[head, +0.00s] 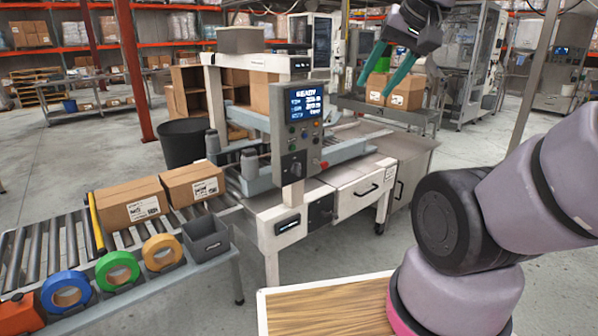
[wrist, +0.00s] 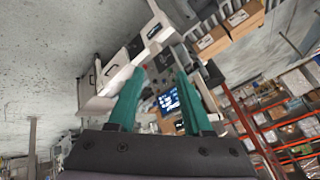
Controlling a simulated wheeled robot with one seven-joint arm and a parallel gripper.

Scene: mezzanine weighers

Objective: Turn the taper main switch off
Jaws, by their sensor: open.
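The taper (head: 283,195) is a white-framed machine with a grey control panel (head: 306,128) on its front. The panel's lit blue screen reads READY, with small coloured buttons below. A round dark knob (head: 297,169) sits low on the panel; a black box (head: 320,211) is on the frame beneath. I cannot tell for sure which is the main switch. My gripper (head: 376,88), with teal fingers, is open and empty, above and right of the panel, apart from it. In the wrist view, the panel's screen (wrist: 168,101) shows between the open fingers (wrist: 160,72).
A roller conveyor (head: 60,235) holds two cartons (head: 133,203) at left. A shelf in front carries tape rolls (head: 118,270) and a grey bin (head: 206,236). A black drum (head: 184,142) stands behind. A wooden tabletop (head: 325,305) lies in front. Open floor shows at far left.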

